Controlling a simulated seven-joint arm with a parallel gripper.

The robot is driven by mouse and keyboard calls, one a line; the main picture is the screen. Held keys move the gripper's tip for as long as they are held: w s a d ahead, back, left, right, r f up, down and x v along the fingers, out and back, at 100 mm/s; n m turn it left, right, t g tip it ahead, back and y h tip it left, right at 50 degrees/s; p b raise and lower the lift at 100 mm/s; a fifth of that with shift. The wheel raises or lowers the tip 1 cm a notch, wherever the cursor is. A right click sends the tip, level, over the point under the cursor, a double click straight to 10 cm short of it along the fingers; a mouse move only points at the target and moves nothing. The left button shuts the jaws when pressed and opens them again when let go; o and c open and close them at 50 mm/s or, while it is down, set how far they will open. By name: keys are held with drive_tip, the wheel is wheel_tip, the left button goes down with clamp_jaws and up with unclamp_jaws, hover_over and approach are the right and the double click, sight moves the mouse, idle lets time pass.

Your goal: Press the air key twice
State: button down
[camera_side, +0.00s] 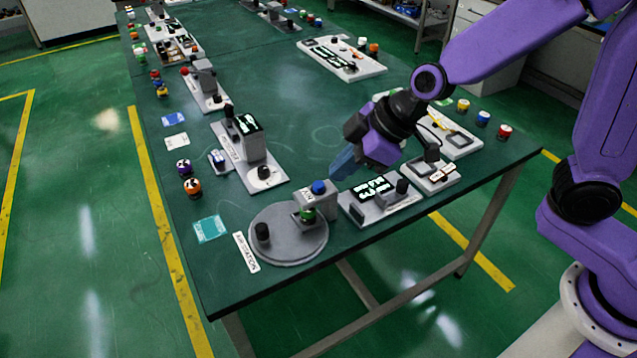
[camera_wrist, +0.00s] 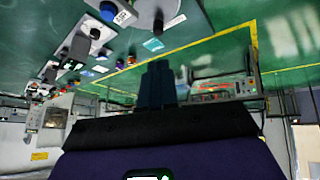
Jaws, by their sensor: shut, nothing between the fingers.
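A black knob (camera_side: 262,231) stands at the plate's left. In the wrist view my gripper (camera_wrist: 158,84) shows mid-frame.
A device with a lit display (camera_side: 374,188) stands close to the right of the air station. A meter-like device (camera_side: 251,135) stands behind left, beside small purple and orange knobs (camera_side: 191,186). A teal card (camera_side: 210,229) lies left. Bare tabletop lies behind the station.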

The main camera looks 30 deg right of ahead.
drive_tip(key=w+t, duration=0.2)
drive_tip(key=w, duration=0.4)
drive_tip(key=m+t+h, duration=0.1)
drive_tip(key=t+h, duration=0.2)
hover_over(321, 187)
drive_tip(key=shift+f, duration=0.55)
drive_tip(key=shift+f, duration=0.15)
drive_tip(key=shift+f, duration=4.25)
drive_tip(key=shift+f, duration=0.2)
drive_tip(key=shift+f, duration=0.25)
